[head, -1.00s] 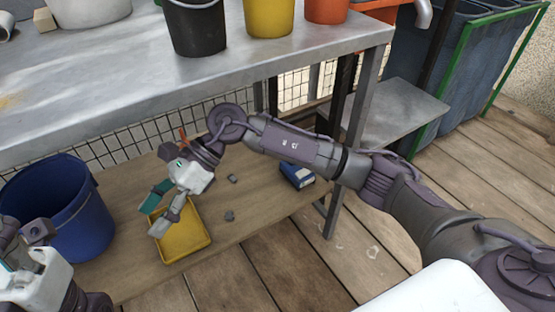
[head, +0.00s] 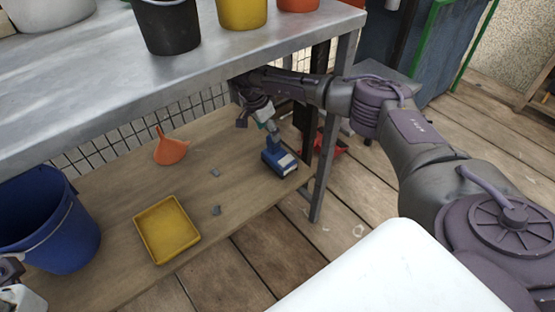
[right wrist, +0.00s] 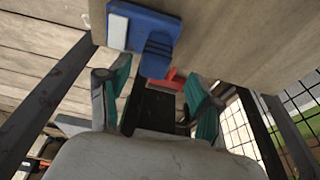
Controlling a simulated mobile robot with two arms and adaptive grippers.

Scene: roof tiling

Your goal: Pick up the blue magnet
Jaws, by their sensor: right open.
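The blue magnet (head: 280,163), a blue block with a white label and a raised blue part, sits on the lower wooden shelf near its right end. It also shows at the top of the right wrist view (right wrist: 142,27). My right gripper (head: 268,128) is under the metal tabletop, right by the magnet's raised part. In the right wrist view its teal-padded fingers (right wrist: 160,95) are spread with nothing between them, and the magnet lies beyond them. Whether a finger touches it is unclear. Only a sliver of my left gripper (head: 12,285) shows at the left edge.
A blue bucket (head: 50,225) stands at left. The metal tabletop (head: 110,75) is close above my right arm. A table leg (head: 330,140) stands right of the magnet.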

